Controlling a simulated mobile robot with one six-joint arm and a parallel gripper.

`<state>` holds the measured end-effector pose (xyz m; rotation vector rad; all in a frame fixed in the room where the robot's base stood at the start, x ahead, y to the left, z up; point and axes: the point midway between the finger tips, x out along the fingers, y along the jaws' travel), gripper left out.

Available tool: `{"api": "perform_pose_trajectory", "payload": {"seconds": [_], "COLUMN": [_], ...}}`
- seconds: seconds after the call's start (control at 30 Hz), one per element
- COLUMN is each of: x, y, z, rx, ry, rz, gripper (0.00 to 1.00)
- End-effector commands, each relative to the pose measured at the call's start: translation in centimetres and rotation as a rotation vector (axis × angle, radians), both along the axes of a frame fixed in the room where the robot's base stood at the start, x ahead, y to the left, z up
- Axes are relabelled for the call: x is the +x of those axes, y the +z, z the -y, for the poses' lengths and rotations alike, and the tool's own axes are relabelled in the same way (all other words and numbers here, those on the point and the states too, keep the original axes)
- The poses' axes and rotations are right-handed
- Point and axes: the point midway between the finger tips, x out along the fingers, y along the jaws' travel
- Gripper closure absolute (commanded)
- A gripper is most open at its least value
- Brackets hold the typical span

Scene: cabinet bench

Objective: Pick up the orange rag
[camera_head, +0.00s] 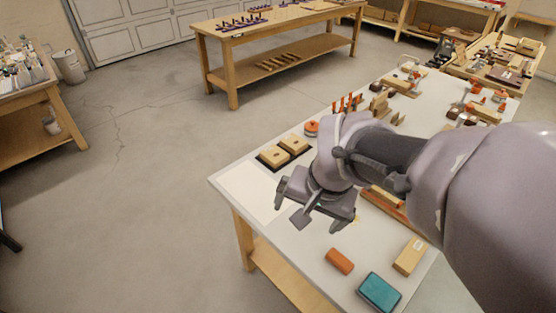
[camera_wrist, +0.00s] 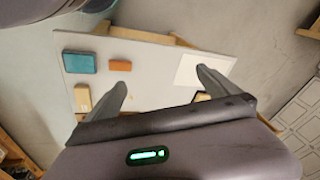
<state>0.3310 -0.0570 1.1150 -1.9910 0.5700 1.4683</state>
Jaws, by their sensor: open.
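The orange rag (camera_head: 339,261) looks like a small folded block and lies flat on the pale tabletop near its front edge. In the wrist view the rag (camera_wrist: 120,65) shows near the tip of the left finger and beyond it, not between the fingers. My gripper (camera_head: 314,206) is above the table, up and to the left of the rag in the head view. In the wrist view my gripper (camera_wrist: 162,80) has its two fingers wide apart, with nothing between them but tabletop below.
A teal block-like item (camera_head: 379,292) and a wooden block (camera_head: 409,256) lie close to the rag. A white sheet (camera_head: 243,188) covers the table's left corner. Wooden pieces on a dark tray (camera_head: 284,152) and several tools stand farther back. My arm hides part of the table.

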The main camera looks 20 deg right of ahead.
Motion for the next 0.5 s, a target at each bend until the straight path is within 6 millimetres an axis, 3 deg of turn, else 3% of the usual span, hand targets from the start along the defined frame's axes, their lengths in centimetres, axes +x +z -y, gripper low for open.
{"api": "perform_pose_trajectory", "payload": {"seconds": [0.17, 0.3, 0.4, 0.5], "x": [1.5, 1.6, 1.0, 0.5], "y": [-3.7, -7.8, -10.7, -12.7], "z": [5.5, 10.1, 12.8, 14.1], "rx": [0.014, 0.032, 0.047, 0.057], "ry": [-0.166, -0.302, -0.380, -0.423], "rz": [-0.122, -0.216, -0.271, -0.300], "gripper": [0.00, 0.00, 0.00, 0.00]}}
